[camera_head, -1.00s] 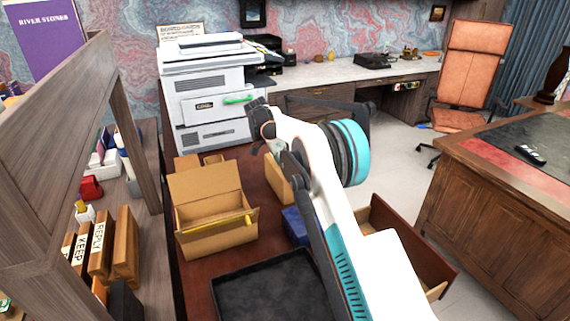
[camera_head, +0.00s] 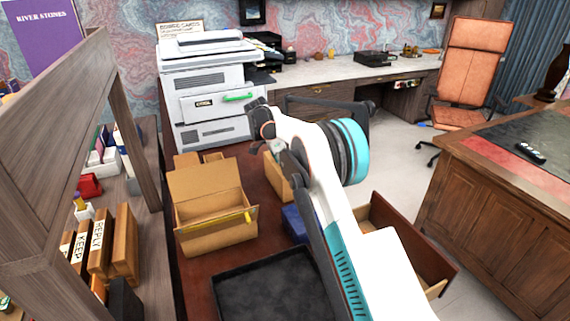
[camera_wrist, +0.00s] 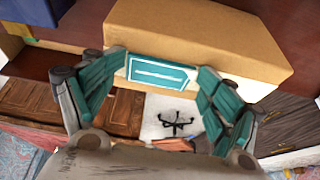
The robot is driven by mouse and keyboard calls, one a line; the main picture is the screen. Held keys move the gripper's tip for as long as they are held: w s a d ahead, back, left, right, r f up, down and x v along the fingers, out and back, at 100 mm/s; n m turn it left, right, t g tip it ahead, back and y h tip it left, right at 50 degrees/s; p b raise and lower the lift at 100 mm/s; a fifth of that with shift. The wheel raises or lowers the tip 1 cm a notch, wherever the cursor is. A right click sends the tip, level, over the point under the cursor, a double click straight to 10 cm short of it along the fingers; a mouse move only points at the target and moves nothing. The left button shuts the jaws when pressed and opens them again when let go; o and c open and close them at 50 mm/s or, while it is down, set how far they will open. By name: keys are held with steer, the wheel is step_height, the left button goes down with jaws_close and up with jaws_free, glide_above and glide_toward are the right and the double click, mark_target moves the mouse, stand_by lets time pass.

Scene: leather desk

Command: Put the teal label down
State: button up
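The teal label (camera_wrist: 162,73) is a small flat rectangle with a white outline. In the wrist view it spans the gap between the two teal-padded fingertips of my gripper (camera_wrist: 163,76), which appear to hold it by its ends. Behind it is the plain face of a tan cardboard box (camera_wrist: 205,35); whether the label touches this box I cannot tell. In the head view my arm hides the label and most of the gripper.
An open cardboard box (camera_head: 215,238) and a black tray (camera_head: 275,290) stand on the dark red-brown desktop (camera_head: 190,290). A blue item (camera_head: 297,224) and another tan box (camera_head: 277,180) are beside my arm. A printer (camera_head: 208,100) stands behind; a wooden shelf (camera_head: 60,130) bounds the left.

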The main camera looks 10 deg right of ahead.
steer(key=shift+r, duration=0.5)
steer(key=w+p+v, duration=0.1)
steer(key=p+v, duration=0.3)
steer(key=v, duration=0.8)
steer(key=s+d+r+n+t+y, duration=0.1)
steer(key=s+r+n, duration=0.1)
steer(key=s+r, duration=0.4)
steer(key=s+d+r+n, duration=0.2)
steer(key=s+r+n, duration=0.1)
steer(key=s+r, duration=0.35)
steer(key=s+d+r+n+t+y, duration=0.15)
steer(key=s+r+n, duration=0.3)
steer(key=s, duration=0.85)
steer(key=s+f+n+t+y, duration=0.1)
steer(key=s+f+n+t, duration=0.1)
steer(key=s, duration=1.1)
steer(key=s+f+n+t+y, duration=0.1)
steer(key=s+f+n, duration=0.3)
steer(key=s, duration=0.9)
step_height(320, 180, down, 3)
steer(key=shift+r+t, duration=0.2)
steer(key=shift+t, duration=0.15)
